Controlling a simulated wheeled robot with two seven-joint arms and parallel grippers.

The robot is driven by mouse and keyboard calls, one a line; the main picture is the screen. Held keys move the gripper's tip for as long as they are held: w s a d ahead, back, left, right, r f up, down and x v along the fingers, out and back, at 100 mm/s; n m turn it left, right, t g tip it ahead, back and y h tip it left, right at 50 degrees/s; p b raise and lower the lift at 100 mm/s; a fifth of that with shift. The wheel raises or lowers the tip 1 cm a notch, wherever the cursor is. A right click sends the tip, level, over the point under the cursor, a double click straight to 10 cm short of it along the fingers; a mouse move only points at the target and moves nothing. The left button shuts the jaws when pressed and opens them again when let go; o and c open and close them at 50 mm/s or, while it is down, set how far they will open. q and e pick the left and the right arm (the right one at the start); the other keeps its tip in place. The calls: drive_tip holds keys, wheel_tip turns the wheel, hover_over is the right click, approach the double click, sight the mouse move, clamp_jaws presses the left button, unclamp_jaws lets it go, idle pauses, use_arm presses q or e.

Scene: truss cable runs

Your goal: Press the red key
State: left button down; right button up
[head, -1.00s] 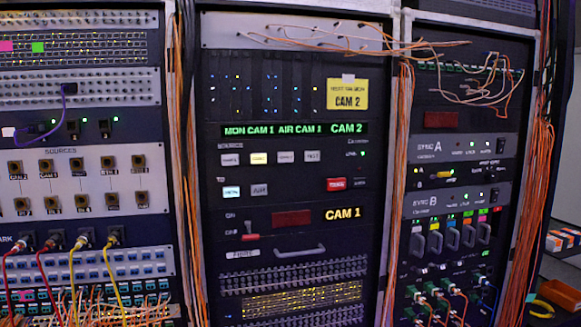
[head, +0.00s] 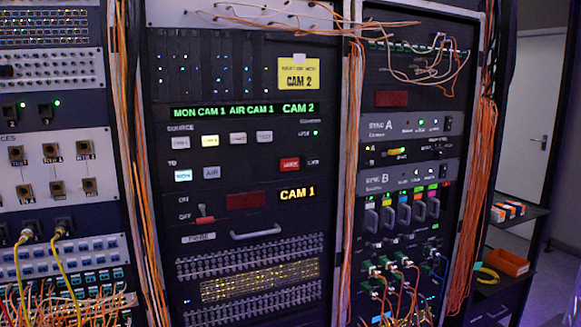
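The red key (head: 289,164) is a small red rectangular button with light lettering on the middle rack's panel. It sits at the right of the lower key row, below a row of pale source keys (head: 237,138). A lit white key (head: 183,175) and a grey AIR key (head: 212,172) are in the same lower row to its left. Neither of my grippers shows in the head view.
A larger dark red block (head: 243,201) and a red-handled lever switch (head: 205,214) sit below the key. Orange cable bundles (head: 130,150) run down between the racks. A side table (head: 512,213) stands at the right, with an orange bin (head: 507,262) lower down.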

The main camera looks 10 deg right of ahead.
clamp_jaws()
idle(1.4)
